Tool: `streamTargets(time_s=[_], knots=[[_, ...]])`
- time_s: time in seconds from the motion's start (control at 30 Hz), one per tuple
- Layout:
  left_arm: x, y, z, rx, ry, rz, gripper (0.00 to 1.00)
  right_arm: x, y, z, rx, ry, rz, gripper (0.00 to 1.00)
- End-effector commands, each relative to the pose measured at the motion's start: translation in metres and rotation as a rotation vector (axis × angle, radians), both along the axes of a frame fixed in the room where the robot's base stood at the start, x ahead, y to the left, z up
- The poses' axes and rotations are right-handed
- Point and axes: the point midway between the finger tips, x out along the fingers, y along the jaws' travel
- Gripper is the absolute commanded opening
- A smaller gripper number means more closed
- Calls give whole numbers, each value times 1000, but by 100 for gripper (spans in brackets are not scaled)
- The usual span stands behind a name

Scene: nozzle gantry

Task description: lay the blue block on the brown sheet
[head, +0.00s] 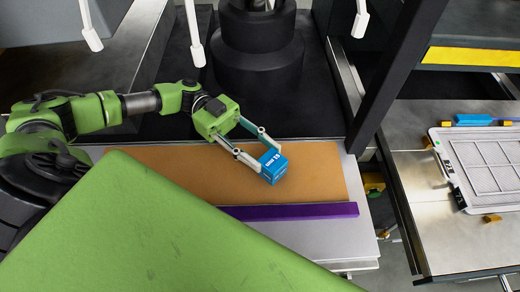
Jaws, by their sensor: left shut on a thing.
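The blue block (272,168) is a small cube with white print on its faces. It is between the fingers of my left gripper (265,151), which is shut on it. In the head view the block is over the right half of the brown sheet (315,181). I cannot tell whether the block touches the sheet or is held just above it. The sheet lies flat on a light metal plate, and its lower left part is hidden behind a large green panel. My right gripper is not in view.
A purple bar (290,211) lies along the sheet's near edge. A black round base (257,60) stands behind the sheet, with white nozzles (195,45) hanging above. A dark post (400,70) rises at the right. A grey framed tray (490,160) sits on the right bench.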

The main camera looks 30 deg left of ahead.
Motion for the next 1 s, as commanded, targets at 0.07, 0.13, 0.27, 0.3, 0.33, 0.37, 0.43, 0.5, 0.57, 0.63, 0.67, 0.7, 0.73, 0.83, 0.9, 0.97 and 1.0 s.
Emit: streamTargets(time_s=[0.07, 0.13, 0.27, 0.3, 0.33, 0.37, 0.43, 0.5, 0.57, 0.63, 0.67, 0.7, 0.73, 0.83, 0.9, 0.97, 1.0], knots=[[0, 0, -3, -3, 0, -1, 2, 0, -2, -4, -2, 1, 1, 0], [0, 0, -1, -1, 0, -1, 50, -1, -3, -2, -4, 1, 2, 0], [0, 0, -1, 0, 0, -1, 50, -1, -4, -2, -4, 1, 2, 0], [0, 0, -1, 0, 0, -1, 50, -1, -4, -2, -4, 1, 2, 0], [0, 0, -1, 0, 0, -1, 50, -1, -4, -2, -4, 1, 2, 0], [0, 0, -1, 0, 0, -1, 50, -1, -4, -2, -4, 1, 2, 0], [0, 0, -1, 0, 0, -1, 50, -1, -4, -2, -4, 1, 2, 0], [0, 0, 1, 0, 0, -1, 50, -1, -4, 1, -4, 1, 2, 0], [1, 3, -2, 1, 0, 1, 50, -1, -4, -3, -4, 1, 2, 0], [4, 12, -5, 2, -1, 3, 50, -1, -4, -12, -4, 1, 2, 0], [5, 18, -6, 2, -1, 3, 50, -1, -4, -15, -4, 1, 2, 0], [7, 25, -6, 3, -2, 4, 50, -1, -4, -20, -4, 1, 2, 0], [8, 30, -6, 1, -2, 3, 50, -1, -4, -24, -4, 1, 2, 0], [12, 47, -6, 1, -1, 2, 50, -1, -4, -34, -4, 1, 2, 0], [14, 57, -5, 1, -2, 1, 50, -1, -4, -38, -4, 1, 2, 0], [16, 63, -4, 1, -1, 1, 50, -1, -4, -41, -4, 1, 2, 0], [16, 67, -3, 0, 0, 0, 50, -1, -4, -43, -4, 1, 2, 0]])
